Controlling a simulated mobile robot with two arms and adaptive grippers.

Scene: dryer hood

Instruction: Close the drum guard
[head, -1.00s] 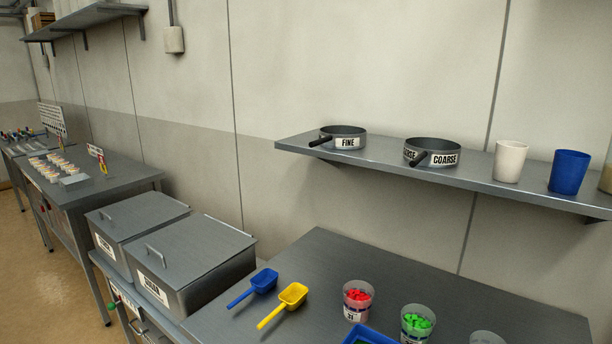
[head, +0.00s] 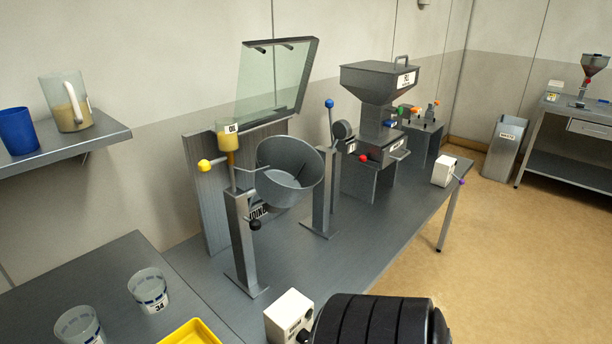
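The drum guard (head: 275,80) is a clear panel in a grey frame. It stands raised and open, leaning back above and behind the drum. The grey drum (head: 290,172) is an open tilted bowl held between two grey posts on the bench, its mouth uncovered. A yellow ball knob (head: 205,165) is at the left post and a blue ball knob (head: 329,103) tops a lever at the right. A cup of yellow liquid (head: 227,137) sits above the left post.
A grey hopper machine (head: 378,120) stands right of the drum. Clear cups (head: 150,292) and a yellow tray (head: 192,333) are front left. Floor is free at right.

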